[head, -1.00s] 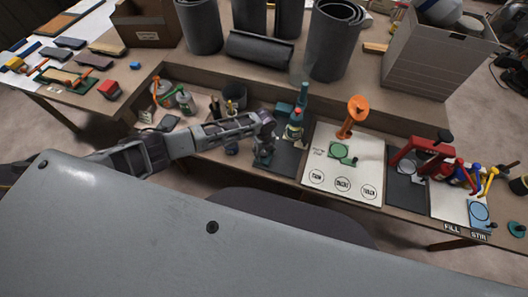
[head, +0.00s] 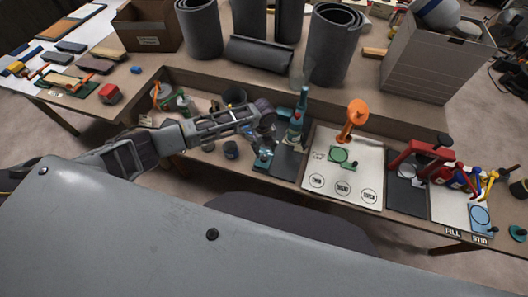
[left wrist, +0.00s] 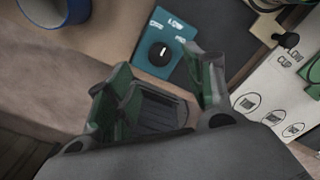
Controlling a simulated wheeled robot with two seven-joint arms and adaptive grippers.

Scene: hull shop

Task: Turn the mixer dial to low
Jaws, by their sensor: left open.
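The mixer's black dial (left wrist: 159,53) sits on a teal control box (left wrist: 172,35) in the left wrist view. White lettering, including LOW, is printed around it, and its white pointer mark faces roughly up in that view. My left gripper (left wrist: 165,68) is open, its fingers spread on either side of and short of the dial, with nothing between them. In the head view my left gripper (head: 264,152) hangs over the left edge of the dark mat beside the teal mixer (head: 297,122) and partly hides the control box. My right gripper is not in view.
A white board (head: 343,168) with printed circles and an orange-topped tool (head: 353,118) lies right of the mixer. A red press (head: 420,157) stands further right. Dark rolls (head: 335,45) stand behind on the raised shelf.

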